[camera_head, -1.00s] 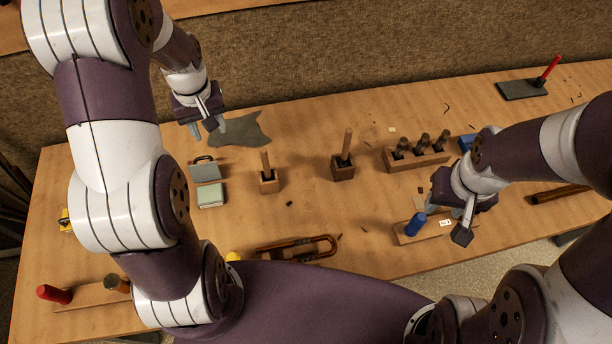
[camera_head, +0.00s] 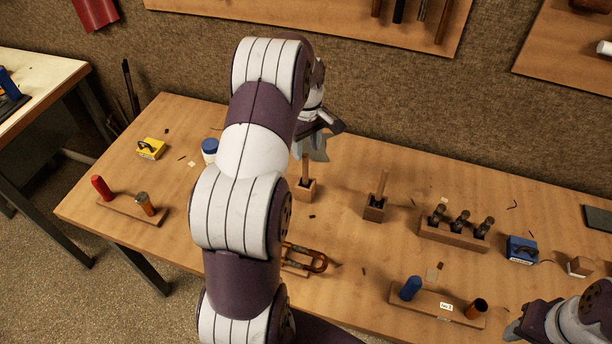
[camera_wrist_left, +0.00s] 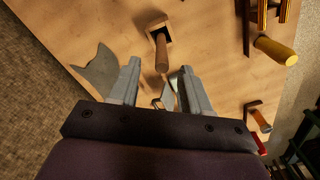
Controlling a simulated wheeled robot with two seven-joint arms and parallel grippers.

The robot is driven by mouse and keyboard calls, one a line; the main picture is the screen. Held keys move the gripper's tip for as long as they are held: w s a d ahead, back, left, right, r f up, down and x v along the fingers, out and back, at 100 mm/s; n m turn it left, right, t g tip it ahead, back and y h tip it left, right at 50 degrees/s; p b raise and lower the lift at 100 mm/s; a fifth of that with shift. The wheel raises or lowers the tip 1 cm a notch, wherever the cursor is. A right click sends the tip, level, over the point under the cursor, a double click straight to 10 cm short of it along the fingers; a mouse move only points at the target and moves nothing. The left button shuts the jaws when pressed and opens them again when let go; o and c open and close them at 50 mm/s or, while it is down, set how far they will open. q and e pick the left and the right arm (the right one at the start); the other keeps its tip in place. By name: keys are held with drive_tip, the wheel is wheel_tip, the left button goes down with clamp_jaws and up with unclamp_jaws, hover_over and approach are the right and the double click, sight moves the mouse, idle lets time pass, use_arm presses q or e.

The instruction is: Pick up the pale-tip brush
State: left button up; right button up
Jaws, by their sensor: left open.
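Two upright wooden handles stand in small wooden blocks on the bench in the head view, a left one (camera_head: 305,170) and a right one (camera_head: 382,183). Their lower ends are hidden in the blocks, so I cannot tell which is the pale-tip brush. My left gripper (camera_head: 312,150) is at the back of the bench, behind and above the left handle, partly hidden by my arm. In the left wrist view its fingers (camera_wrist_left: 160,66) are open and empty. One block-held handle (camera_wrist_left: 160,50) stands just beyond the fingertips. My right gripper (camera_head: 514,328) only partly shows at bottom right.
A rack with several dark-topped tools (camera_head: 455,232) stands right of the handles, beside a blue box (camera_head: 521,250). A copper-coloured bent tube (camera_head: 310,258) and a board with a blue cylinder (camera_head: 411,288) lie nearer.

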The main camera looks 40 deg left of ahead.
sight(305, 163)
use_arm(q)
drive_tip(key=shift+d+f, duration=0.35)
drive_tip(key=shift+f, duration=0.5)
drive_tip(key=f+p, duration=0.1)
drive_tip(key=f, duration=0.1)
drive_tip(key=a+f, duration=0.1)
drive_tip(key=f, duration=0.1)
drive_tip(key=shift+s+f+p, duration=0.15)
drive_tip(key=shift+f+p, duration=0.1)
drive_tip(key=shift+p, duration=0.15)
drive_tip(key=shift+f, duration=0.3)
drive_tip(key=shift+d, duration=0.1)
use_arm(e)
drive_tip(key=shift+d+r, duration=0.25)
drive_tip(key=shift+r, duration=0.75)
use_arm(q)
clamp_jaws()
use_arm(e)
drive_tip(key=shift+s, duration=0.1)
